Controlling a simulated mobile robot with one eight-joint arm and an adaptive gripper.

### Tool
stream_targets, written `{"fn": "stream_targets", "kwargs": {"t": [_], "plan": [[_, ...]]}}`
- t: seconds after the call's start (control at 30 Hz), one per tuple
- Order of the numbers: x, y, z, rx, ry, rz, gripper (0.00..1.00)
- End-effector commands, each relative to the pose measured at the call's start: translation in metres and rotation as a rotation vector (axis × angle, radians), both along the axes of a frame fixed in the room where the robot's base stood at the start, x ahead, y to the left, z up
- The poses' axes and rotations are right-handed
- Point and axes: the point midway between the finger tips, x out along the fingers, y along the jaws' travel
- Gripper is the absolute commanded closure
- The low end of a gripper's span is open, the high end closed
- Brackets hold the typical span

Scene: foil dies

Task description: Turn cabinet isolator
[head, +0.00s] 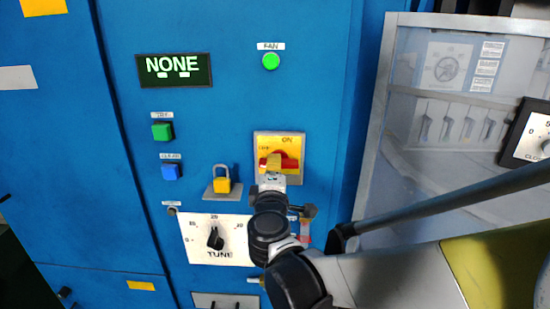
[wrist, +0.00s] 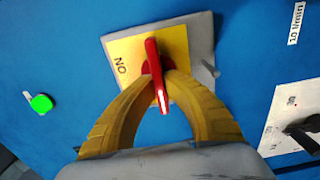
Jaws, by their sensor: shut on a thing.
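The cabinet isolator (head: 292,141) is a yellow plate on the blue cabinet front, with a red rotary handle (head: 290,160) and an ON mark at its top. In the wrist view the isolator plate (wrist: 122,50) sits at top centre, with its red handle (wrist: 157,75) standing out towards the camera. My gripper (wrist: 155,80) has its yellow fingers closed in on both sides of the handle. In the head view my gripper (head: 273,162) reaches the handle from below and hides the left part of it and the lower plate.
A yellow padlock (head: 222,183) rests on a small bracket left of the isolator. A TUNE dial (head: 215,238) is below, partly behind my arm. A green FAN lamp (head: 271,61) is above. A display reading NONE (head: 175,70) is upper left. A clear-panelled door (head: 400,150) stands at right.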

Motion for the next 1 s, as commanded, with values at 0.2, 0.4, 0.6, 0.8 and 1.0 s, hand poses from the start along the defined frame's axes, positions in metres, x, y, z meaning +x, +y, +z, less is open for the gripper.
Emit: {"fn": "stream_targets", "kwargs": {"t": [0.2,0.4,0.6,0.8,1.0], "plan": [[0.0002,0.0000,0.0001,-0.033,0.000,0.000,1.00],[0.0003,-0.0001,0.0001,-0.037,0.000,0.000,1.00],[0.0003,-0.0001,0.0001,-0.036,0.000,0.000,0.87],[0.0002,-0.0001,-0.0001,-0.036,0.001,0.000,0.67],[-0.0021,0.0002,-0.0001,-0.035,0.001,0.000,0.67]]}}
